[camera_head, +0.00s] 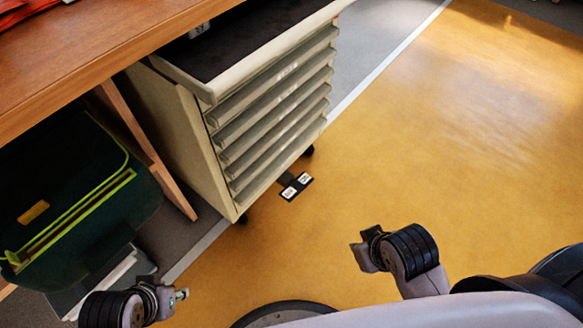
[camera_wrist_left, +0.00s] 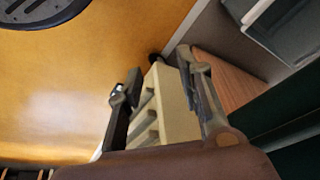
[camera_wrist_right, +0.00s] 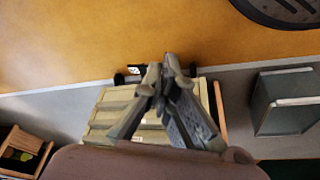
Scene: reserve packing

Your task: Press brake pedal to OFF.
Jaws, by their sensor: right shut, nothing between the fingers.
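The brake pedal (camera_head: 295,186) is a small black piece with two white labels. It sticks out low from under the front of the cream drawer cabinet (camera_head: 230,180), just above the yellow floor; its lettering is too small to read surely. It also shows partly in the right wrist view (camera_wrist_right: 135,70), just beyond and left of my right fingertips. My right gripper (camera_wrist_right: 162,66) is shut and empty. In the head view the right wrist is right of and nearer than the pedal, apart from it. My left gripper (camera_wrist_left: 150,72) is open and empty, at the lower left of the head view.
A wooden desk (camera_head: 100,50) stands left of the cabinet, with a dark green bin (camera_head: 70,200) with a lime edge under it. The cabinet stands on dark casters (camera_head: 308,151). The yellow floor (camera_head: 450,150) to the right is clear.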

